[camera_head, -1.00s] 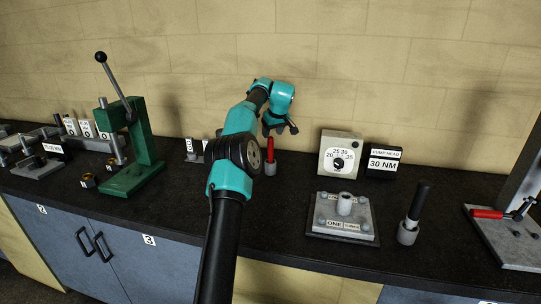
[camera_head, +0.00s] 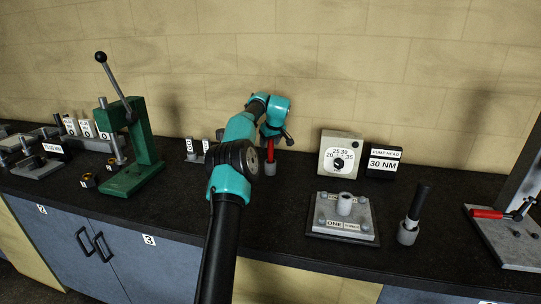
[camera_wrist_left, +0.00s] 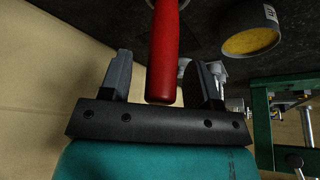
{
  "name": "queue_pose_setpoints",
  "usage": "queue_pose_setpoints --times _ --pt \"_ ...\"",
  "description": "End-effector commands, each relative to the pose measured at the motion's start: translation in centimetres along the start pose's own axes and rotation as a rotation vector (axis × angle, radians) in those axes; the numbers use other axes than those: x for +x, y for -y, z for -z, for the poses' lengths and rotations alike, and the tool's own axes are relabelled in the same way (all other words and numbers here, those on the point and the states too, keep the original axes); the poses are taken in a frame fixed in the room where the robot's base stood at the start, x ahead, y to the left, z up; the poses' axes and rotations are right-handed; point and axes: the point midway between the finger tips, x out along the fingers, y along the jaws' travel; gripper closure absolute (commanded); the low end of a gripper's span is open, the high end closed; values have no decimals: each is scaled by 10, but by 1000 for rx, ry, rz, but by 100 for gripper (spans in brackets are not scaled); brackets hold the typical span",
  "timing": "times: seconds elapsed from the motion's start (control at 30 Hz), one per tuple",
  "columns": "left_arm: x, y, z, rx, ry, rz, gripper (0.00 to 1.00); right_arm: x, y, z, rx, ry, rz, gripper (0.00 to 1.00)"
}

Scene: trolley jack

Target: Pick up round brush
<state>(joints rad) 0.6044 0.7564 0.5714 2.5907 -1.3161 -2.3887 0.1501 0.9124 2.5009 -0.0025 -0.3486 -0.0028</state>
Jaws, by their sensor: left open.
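A red handle (camera_head: 270,151), which I take to be the round brush, stands upright in a small grey holder (camera_head: 271,169) near the back of the bench. Its lower end is hidden in the holder. My left gripper (camera_head: 273,136) is just above it, pointing down, and hides the handle's top. In the left wrist view the red handle (camera_wrist_left: 163,45) reaches between the two dark fingers of my open left gripper (camera_wrist_left: 161,82), with gaps on both sides. My right gripper is not in view.
A green press (camera_head: 135,150) stands to the left, with small labelled blocks (camera_head: 191,150) between. To the right are a dial box (camera_head: 340,155), a "30 NM" sign (camera_head: 383,163), a grey plate fixture (camera_head: 343,215) and a black-handled tool (camera_head: 418,203) in a holder.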

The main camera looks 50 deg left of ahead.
Motion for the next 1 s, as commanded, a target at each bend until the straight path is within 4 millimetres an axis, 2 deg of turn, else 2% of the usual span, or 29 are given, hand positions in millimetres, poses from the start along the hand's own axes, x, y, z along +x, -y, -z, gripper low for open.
queue_pose_setpoints --times 0.4,0.9,1.0 --pt "-1 0 0 0 -1 0 44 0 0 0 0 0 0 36" --pt "-1 0 0 0 -1 0 91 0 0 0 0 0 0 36" --pt "-1 0 0 0 -1 -1 97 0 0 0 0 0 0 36"
